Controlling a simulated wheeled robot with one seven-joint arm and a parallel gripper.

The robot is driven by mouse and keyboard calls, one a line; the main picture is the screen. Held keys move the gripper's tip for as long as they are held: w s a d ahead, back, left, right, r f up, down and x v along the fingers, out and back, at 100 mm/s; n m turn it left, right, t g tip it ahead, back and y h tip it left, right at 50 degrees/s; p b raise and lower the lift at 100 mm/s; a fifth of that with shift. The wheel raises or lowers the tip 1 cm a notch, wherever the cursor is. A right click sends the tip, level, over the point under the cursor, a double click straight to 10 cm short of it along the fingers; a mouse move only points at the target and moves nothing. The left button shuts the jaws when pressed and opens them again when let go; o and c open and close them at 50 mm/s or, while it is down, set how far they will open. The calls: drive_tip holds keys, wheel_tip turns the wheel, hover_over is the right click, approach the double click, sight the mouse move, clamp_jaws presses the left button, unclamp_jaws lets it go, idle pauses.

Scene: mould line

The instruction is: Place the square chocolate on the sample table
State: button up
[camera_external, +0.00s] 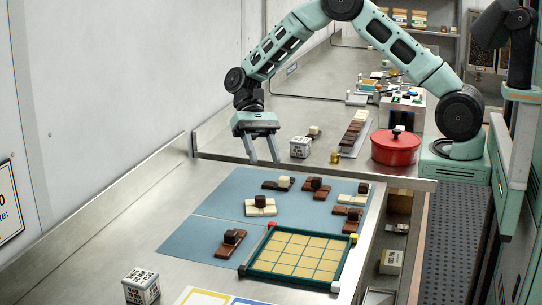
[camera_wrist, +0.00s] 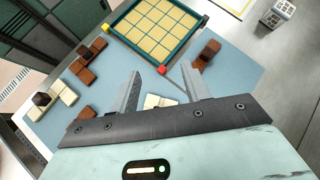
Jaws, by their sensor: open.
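Several chocolate pieces lie on the blue mats, mostly block-jointed with a small cube on top. They include a white piece with a dark cube (camera_external: 261,209), a brown piece with a dark cube (camera_external: 229,245) and a brown piece (camera_external: 317,193) further back. I cannot tell which is the square chocolate. In the wrist view a white piece (camera_wrist: 152,101) is partly hidden by my gripper, and a brown piece (camera_wrist: 207,53) lies right of it. My gripper (camera_external: 264,160) is open, empty and above the mats' back edge; its spread fingers also show in the wrist view (camera_wrist: 161,70). I cannot single out the sample table.
A green-framed grid tray (camera_external: 243,270) with yellow cells and coloured corners stands at the front right of the mats (camera_external: 210,212). A patterned white cube (camera_external: 141,284) stands at the front left. A red pot (camera_external: 396,153) and another cube (camera_external: 300,147) stand on the back counter.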

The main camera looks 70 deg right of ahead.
drive_tip(key=s+a+r+n+t+h, duration=0.1)
drive_tip(key=s+a+r+n+h, duration=0.25)
drive_tip(key=s, duration=0.45)
drive_tip(key=s+a+r+n+t+h, duration=0.1)
drive_tip(key=s+a+r+n+h, duration=0.15)
drive_tip(key=s+a+n, duration=0.4)
drive_tip(key=s+d+n+t, duration=0.1)
drive_tip(key=s+n+t, duration=0.1)
drive_tip(key=s, duration=0.5)
drive_tip(key=s+d+n+t+h, duration=0.1)
drive_tip(key=s+d+n+t, duration=0.1)
drive_tip(key=s, duration=0.5)
drive_tip(key=shift+s+n, duration=0.35)
drive_tip(key=shift+n, duration=0.35)
